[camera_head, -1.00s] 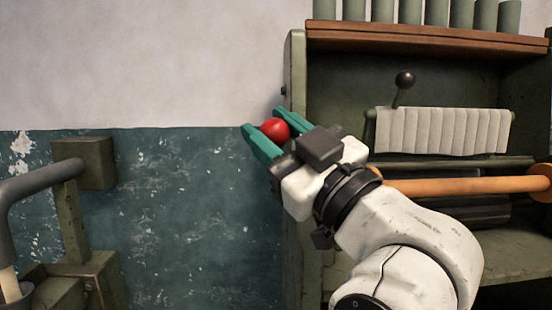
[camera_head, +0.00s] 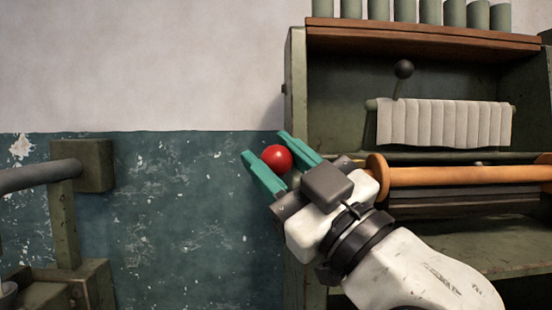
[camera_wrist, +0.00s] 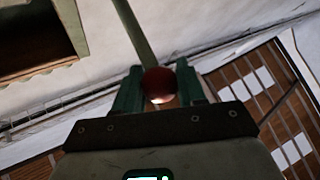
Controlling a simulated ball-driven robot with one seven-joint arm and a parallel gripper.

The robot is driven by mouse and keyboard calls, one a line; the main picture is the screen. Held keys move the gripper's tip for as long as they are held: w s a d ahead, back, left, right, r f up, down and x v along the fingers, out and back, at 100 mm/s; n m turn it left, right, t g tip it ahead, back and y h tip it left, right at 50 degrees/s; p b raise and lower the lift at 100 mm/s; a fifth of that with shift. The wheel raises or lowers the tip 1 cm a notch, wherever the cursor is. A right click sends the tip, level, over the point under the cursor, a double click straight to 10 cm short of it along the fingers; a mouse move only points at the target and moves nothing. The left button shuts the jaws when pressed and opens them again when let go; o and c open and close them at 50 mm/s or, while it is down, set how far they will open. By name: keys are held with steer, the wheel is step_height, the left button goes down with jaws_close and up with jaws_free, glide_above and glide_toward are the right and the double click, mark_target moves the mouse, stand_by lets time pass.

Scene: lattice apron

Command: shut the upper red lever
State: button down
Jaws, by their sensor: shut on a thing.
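The upper red lever shows as a glossy red ball knob (camera_head: 276,158) at the left edge of the green cabinet. In the wrist view the red knob (camera_wrist: 159,84) sits at the end of a grey-green rod (camera_wrist: 137,32) that runs up and away. My gripper (camera_head: 266,146) has its two teal fingers on either side of the knob and is shut on it. In the wrist view the fingers (camera_wrist: 158,88) flank the knob too. The rod and the lever's pivot are hidden in the head view.
The green cabinet (camera_head: 296,95) stands at right, holding a black-knobbed lever (camera_head: 403,69), a pale ribbed sheet (camera_head: 445,122) and an orange roller (camera_head: 460,176) close to my wrist. Green metal fittings (camera_head: 82,165) stand at left. Bare wall lies between them.

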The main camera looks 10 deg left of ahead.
steer(key=shift+f, duration=0.2)
steer(key=c, duration=0.7)
jaws_free()
steer(key=shift+r, duration=0.1)
steer(key=shift+o, duration=0.2)
steer(key=b+v, duration=0.1)
steer(key=v, duration=0.9)
steer(key=shift+d+f, duration=0.25)
steer(key=shift+f, duration=0.05)
steer(key=shift+s, duration=0.1)
